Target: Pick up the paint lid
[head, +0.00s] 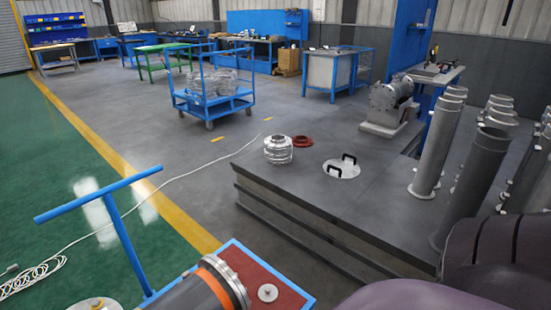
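A round, pale lid-like disc with two black handles (341,168) lies flat on the dark grey platform (300,187), near its middle. It is the thing that looks most like the paint lid, though I cannot be sure of that. Neither gripper is in view. Dark rounded parts at the lower right seem to be mine, and no gripper fingers show on them.
Tall grey flanged pipes (440,145) stand at the platform's right. A machine (388,104) sits at its back. A blue-framed cart with a red top (288,298) and a dark cylinder is at the front. A blue trolley (213,98) stands behind. Floor left of the platform is mostly clear.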

